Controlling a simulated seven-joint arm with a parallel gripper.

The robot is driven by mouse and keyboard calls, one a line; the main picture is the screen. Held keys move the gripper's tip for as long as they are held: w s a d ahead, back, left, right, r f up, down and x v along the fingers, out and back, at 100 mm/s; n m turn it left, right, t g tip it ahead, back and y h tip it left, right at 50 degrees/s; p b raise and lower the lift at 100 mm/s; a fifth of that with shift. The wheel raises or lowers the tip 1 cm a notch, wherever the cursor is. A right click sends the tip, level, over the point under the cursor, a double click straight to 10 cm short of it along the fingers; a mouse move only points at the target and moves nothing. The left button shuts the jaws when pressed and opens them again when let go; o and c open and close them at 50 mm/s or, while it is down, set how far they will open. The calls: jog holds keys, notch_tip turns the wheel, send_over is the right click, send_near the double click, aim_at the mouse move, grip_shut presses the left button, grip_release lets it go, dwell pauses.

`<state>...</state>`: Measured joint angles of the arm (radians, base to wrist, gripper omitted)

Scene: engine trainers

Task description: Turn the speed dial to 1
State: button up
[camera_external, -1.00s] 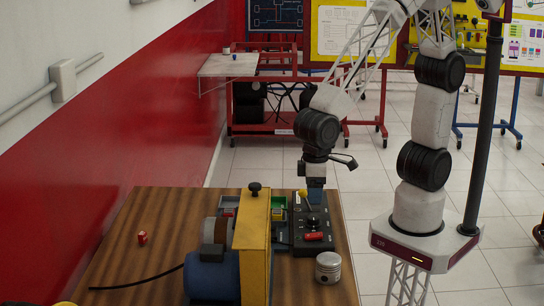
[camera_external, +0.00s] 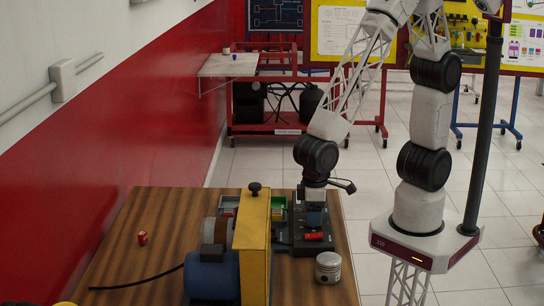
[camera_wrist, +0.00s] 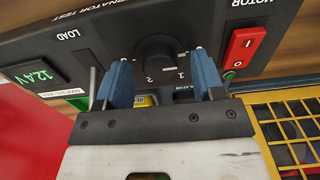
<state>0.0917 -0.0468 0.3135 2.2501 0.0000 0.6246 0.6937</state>
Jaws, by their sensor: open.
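The black round speed dial (camera_wrist: 156,48) sits on the black control panel (camera_wrist: 205,22) in the wrist view. White marks lie around its near edge, with a 1 readable at lower right. My gripper (camera_wrist: 164,76) is open, its two blue fingers apart and empty. The fingertips are near the dial's near side, one to each side; contact cannot be told. In the external view my gripper (camera_external: 314,217) is low over the panel (camera_external: 305,249) and hides the dial.
On the wooden table (camera_external: 165,215) stand a yellow guard (camera_external: 254,245), a blue motor (camera_external: 210,277) and a metal piston (camera_external: 328,267). The table's left part is mostly clear.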

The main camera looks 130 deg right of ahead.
jog(key=shift+f, duration=0.4)
jog(key=c, duration=0.9)
jog(key=shift+m, duration=0.3)
jog(key=m, duration=0.5)
jog(key=shift+m, duration=0.4)
jog(key=m, duration=0.5)
jog(key=shift+m, duration=0.3)
